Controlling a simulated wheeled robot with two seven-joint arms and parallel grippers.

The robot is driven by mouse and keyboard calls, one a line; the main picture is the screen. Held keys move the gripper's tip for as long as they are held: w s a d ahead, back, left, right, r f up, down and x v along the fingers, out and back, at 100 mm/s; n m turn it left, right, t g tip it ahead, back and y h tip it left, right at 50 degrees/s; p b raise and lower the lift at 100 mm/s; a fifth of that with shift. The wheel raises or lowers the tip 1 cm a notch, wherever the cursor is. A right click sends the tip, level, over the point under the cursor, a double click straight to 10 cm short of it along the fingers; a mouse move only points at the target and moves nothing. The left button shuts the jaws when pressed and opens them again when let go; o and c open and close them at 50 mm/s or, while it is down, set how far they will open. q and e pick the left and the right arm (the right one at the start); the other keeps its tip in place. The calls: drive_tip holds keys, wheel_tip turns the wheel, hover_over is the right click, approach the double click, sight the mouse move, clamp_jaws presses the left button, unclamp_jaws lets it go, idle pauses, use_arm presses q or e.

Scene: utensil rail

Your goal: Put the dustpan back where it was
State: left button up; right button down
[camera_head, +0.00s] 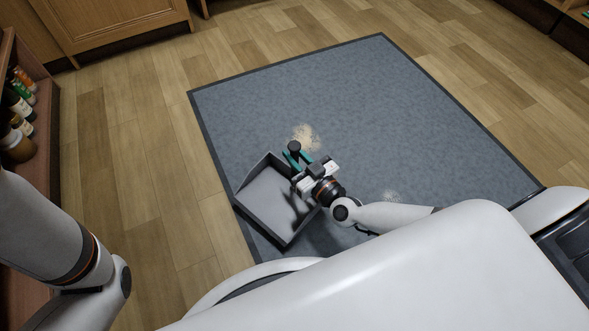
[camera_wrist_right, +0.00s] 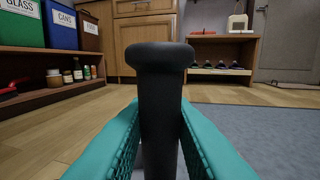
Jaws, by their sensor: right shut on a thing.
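The grey dustpan (camera_head: 262,192) is an open tray with raised walls, at the left edge of the blue-grey mat in the head view. Its dark upright handle (camera_head: 294,147) has a rounded top and also fills the middle of the right wrist view (camera_wrist_right: 161,85). My right gripper (camera_head: 297,162) is shut on this handle, with a teal finger on each side. I cannot tell whether the pan touches the mat. My left arm shows at the lower left of the head view, but its gripper is out of frame.
A left shelf holds bottles and jars (camera_head: 18,145). The wrist view shows labelled bins (camera_wrist_right: 62,24), cabinets (camera_wrist_right: 146,42) and a low far shelf (camera_wrist_right: 220,72). Wood floor (camera_head: 130,130) is clear.

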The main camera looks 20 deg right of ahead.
drive_tip(key=shift+f+b, duration=1.7)
drive_tip(key=shift+f, duration=0.15)
drive_tip(key=shift+r, duration=0.1)
drive_tip(key=c, duration=1.7)
unclamp_jaws()
drive_tip(key=shift+f, duration=0.2)
drive_tip(key=o, duration=0.4)
drive_tip(key=shift+o, duration=0.2)
drive_tip(key=shift+r, duration=0.1)
